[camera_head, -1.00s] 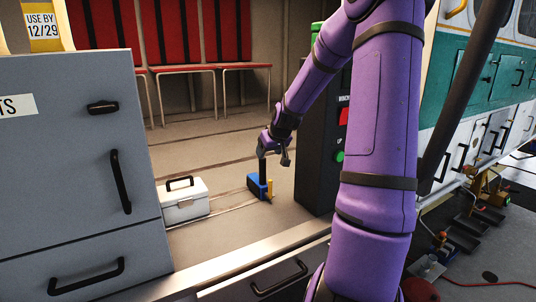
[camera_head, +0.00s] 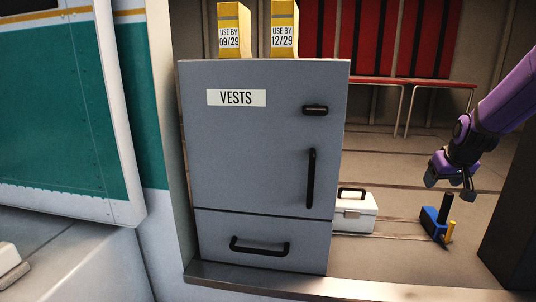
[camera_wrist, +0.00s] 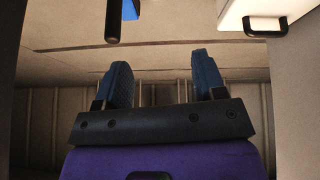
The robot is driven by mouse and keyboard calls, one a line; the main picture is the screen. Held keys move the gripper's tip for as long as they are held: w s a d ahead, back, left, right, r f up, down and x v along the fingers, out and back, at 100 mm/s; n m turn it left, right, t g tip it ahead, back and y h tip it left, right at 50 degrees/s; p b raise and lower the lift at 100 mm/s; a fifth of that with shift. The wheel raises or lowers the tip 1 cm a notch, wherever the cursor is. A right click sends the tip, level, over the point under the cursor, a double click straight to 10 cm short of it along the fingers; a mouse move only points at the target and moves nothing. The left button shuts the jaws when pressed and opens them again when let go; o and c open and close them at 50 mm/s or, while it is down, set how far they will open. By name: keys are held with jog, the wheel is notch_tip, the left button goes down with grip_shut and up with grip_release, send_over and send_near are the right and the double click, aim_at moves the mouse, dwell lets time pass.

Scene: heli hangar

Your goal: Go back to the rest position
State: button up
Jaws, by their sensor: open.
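My gripper (camera_head: 450,182) is at the right of the head view, at the end of my purple arm. It is above and close to a blue tool with a black upright handle and a yellow part (camera_head: 436,222), which stands on the hangar floor. In the wrist view my gripper (camera_wrist: 157,80) shows two blue fingers spread apart with nothing between them. The blue tool's black handle (camera_wrist: 113,20) is at the top of the wrist view, apart from the fingers.
A white case (camera_head: 357,214) with a black handle stands beside a grey VESTS cabinet (camera_head: 265,140). Yellow boxes (camera_head: 283,28) stand on the cabinet. Red seats (camera_head: 420,35) line the back wall. A dark post (camera_head: 515,235) stands at the right. Floor between case and tool is clear.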

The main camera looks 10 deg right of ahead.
jog(key=s+a+r+n, duration=0.1)
jog(key=s+a+r, duration=0.4)
jog(key=s+a, duration=0.45)
jog(key=s+a+r+n, duration=0.1)
jog(key=s+a+r, duration=0.6)
jog(key=a, duration=0.4)
jog(key=s+a+f+y, duration=0.1)
jog(key=s+a+y, duration=0.1)
jog(key=s, duration=0.8)
jog(key=shift+a+f, duration=0.15)
jog(key=shift+a, duration=0.35)
jog(key=shift+w, duration=0.1)
